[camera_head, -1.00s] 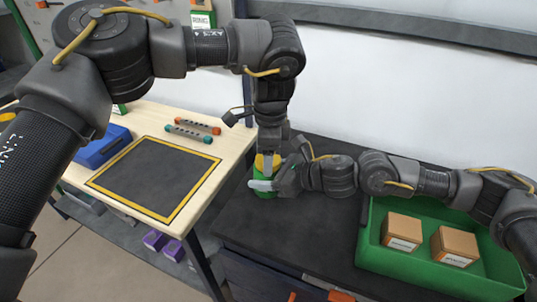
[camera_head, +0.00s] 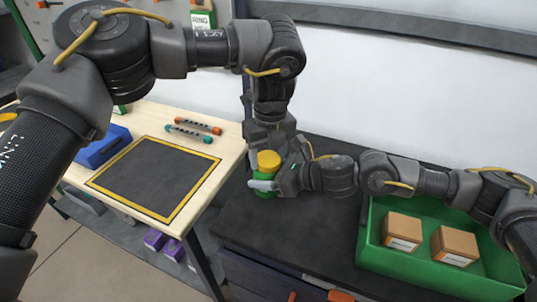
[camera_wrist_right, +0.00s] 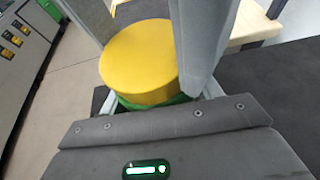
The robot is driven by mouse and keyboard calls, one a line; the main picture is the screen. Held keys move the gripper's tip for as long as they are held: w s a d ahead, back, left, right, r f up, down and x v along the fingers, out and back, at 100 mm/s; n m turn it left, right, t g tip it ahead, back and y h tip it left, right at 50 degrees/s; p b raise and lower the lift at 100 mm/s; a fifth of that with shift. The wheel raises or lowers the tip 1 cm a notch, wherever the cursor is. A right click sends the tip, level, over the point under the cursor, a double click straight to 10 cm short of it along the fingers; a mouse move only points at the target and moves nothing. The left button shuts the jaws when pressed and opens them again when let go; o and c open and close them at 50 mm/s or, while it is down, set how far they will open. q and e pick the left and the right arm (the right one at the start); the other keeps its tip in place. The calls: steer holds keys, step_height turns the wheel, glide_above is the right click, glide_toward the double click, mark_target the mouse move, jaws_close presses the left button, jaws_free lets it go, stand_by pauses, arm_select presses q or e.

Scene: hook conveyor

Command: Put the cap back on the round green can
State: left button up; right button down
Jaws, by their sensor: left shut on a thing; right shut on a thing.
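The round green can (camera_head: 265,188) stands upright on the dark bench. Its yellow cap (camera_head: 268,160) is right on top of it; I cannot tell whether it is fully seated. The cap fills the middle of the right wrist view (camera_wrist_right: 138,62), with a little green of the can (camera_wrist_right: 150,104) under its edge. My left gripper (camera_head: 268,153) comes down from above, shut on the cap, one grey finger on each side. My right gripper (camera_head: 265,185) comes from the right, lower down, shut on the can's body. Its fingers partly hide the can.
A green bin (camera_head: 370,255) with two cardboard boxes (camera_head: 403,231) stands on the bench at right. At left, a wooden table (camera_head: 225,150) holds a yellow-edged black mat (camera_head: 150,180), two markers (camera_head: 195,125) and a blue box (camera_head: 103,150). The dark bench in front of the can is clear.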

arm_select(q)
steer(key=o, duration=1.1)
arm_select(e)
steer(key=shift+r, duration=0.1)
arm_select(q)
steer(key=shift+d+r, duration=0.1)
steer(key=shift+r, duration=0.05)
arm_select(e)
steer(key=shift+a, duration=0.1)
arm_select(q)
step_height(320, 180, up, 4)
steer(key=shift+f, duration=0.15)
steer(key=shift+s+r, duration=0.1)
steer(key=shift+r, duration=0.2)
steer(key=shift+c, duration=0.6)
